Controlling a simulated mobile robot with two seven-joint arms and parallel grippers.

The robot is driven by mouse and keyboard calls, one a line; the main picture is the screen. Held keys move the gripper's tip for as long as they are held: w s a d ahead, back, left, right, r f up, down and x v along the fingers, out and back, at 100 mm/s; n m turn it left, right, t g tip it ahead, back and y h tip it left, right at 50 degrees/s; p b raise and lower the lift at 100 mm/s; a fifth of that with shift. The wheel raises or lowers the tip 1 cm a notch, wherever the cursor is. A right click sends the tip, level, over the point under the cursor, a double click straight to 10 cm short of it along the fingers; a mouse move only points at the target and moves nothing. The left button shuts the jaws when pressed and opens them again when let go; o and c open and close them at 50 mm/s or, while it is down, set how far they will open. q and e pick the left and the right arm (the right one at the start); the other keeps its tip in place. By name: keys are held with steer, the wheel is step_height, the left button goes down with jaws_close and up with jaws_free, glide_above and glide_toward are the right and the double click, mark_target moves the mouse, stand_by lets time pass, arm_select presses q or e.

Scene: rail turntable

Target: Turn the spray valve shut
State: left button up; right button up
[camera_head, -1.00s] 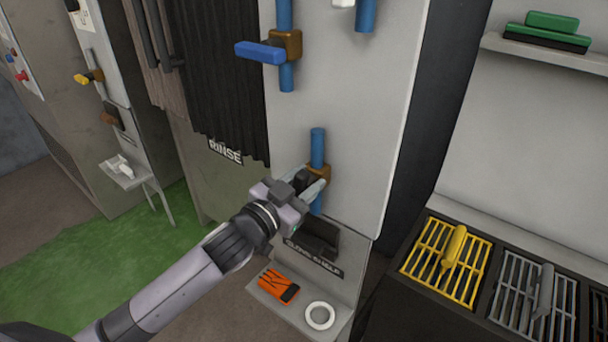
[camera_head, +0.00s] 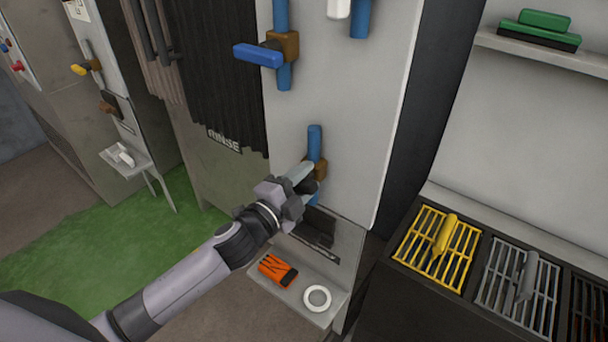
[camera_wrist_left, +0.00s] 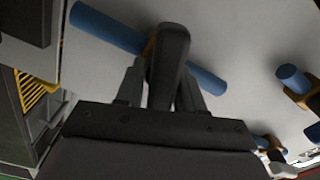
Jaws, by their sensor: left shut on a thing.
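A valve with a brass body (camera_head: 320,168) sits on a short vertical blue pipe (camera_head: 315,140) low on the pale panel. My left gripper (camera_head: 304,180) is at this valve, its fingers closed around a dark handle. In the left wrist view the dark handle (camera_wrist_left: 170,62) stands between the two fingers, in front of the blue pipe (camera_wrist_left: 110,27). The gripper hides much of the handle in the head view, so I cannot tell its exact angle there. My right gripper is not in view.
Above is another brass valve (camera_head: 288,45) with a blue lever (camera_head: 258,55). Below, a small shelf holds an orange glove-like item (camera_head: 277,270) and a white ring (camera_head: 317,298). Yellow (camera_head: 437,246) and grey (camera_head: 518,290) grates lie at right. A dark curtain (camera_head: 222,75) hangs left.

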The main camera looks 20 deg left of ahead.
mark_target(296, 192)
arm_select(q)
steer(key=m, duration=0.2)
steer(key=shift+d+f+m, duration=0.1)
steer(key=shift+d+m, duration=0.05)
steer(key=shift+m, duration=0.75)
steer(key=shift+s+f, duration=0.1)
steer(key=o, duration=0.8)
steer(key=shift+v, duration=3.6)
